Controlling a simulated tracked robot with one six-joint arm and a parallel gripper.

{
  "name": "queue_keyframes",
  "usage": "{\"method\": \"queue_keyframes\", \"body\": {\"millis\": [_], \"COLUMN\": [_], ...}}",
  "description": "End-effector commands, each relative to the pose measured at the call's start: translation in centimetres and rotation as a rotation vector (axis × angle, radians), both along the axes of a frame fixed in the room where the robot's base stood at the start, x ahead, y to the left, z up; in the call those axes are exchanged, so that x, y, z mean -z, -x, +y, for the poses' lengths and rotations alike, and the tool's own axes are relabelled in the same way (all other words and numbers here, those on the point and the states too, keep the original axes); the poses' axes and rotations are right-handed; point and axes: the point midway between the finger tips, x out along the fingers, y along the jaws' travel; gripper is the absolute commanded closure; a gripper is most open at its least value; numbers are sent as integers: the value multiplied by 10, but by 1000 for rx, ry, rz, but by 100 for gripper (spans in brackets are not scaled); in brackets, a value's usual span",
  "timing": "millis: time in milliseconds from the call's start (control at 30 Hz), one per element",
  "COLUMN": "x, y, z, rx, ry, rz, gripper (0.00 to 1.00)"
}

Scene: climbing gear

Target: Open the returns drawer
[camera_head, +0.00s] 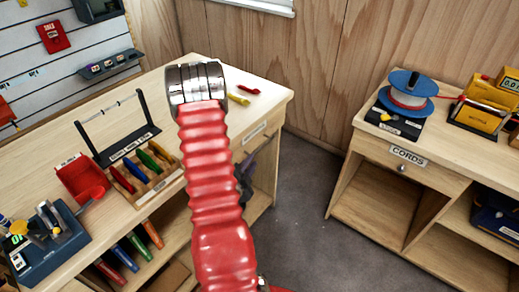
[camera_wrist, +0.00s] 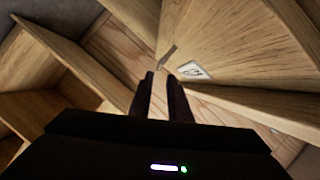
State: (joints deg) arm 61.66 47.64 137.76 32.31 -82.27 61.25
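In the head view, the left workbench has a drawer front with a pale label (camera_head: 254,132) under its top's right end. I cannot read the label, and my red arm hides part of that side. Just beyond the fingertips is a small grey metal piece (camera_wrist: 167,57), perhaps a handle. A white label (camera_wrist: 192,70) sits right of it on wood. I cannot tell whether the fingers touch the metal piece.
A wooden bench (camera_head: 440,150) marked CORDS, with a cord reel (camera_head: 408,92), stands at right. Grey floor (camera_head: 310,210) lies clear between the benches. Wooden panels surround the fingers in the wrist view.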

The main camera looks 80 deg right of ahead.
Motion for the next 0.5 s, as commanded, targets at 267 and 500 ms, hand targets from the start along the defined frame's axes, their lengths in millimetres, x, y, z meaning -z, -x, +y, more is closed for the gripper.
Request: {"method": "queue_keyframes", "body": {"millis": [267,500], "x": [9,17], "y": [4,6], "z": [-42,-78], "rx": [2,0], "ry": [1,1], "rz": [0,1], "gripper": [83,83]}}
